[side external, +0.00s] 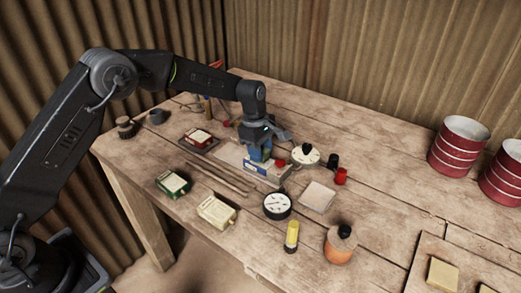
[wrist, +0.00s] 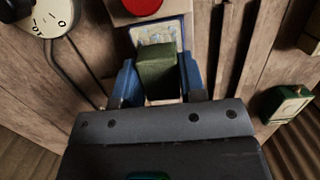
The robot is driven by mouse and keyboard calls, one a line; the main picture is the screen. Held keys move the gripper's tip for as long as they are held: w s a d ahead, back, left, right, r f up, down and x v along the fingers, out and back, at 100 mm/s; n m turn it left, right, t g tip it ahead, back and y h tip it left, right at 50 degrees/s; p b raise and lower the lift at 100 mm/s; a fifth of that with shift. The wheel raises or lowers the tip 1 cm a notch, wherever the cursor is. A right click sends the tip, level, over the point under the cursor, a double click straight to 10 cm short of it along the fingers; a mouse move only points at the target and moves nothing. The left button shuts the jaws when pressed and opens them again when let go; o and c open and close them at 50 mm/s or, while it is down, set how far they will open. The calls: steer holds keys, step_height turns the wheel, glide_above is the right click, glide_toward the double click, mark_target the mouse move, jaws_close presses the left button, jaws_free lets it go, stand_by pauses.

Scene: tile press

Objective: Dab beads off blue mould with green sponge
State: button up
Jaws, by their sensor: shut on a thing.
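My gripper (wrist: 158,72) is shut on a green sponge (wrist: 158,78), a dark green block between its two blue fingers in the wrist view. Just beyond the sponge lies the blue mould (wrist: 157,31), with a blue rim and a pale patterned face. The sponge overlaps its near part; whether they touch I cannot tell. Beads are too small to make out. In the side view my gripper (side external: 260,150) is low over the press base (side external: 268,174), and the sponge is mostly hidden by the fingers.
A red knob (side external: 280,163) sits on the press beside the gripper. Red-and-white cans (side external: 458,146) are at right.

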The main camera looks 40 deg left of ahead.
steer(key=shift+f, duration=0.5)
stand_by(0.8)
steer(key=shift+r, duration=3.55)
steer(key=shift+d+f, duration=0.15)
steer(key=shift+f, duration=0.85)
steer(key=shift+d+f, duration=0.2)
steer(key=shift+f, duration=0.8)
steer(key=shift+d+f, duration=0.15)
steer(key=shift+f, duration=0.85)
steer(key=shift+f, duration=0.65)
steer(key=shift+r, duration=3.6)
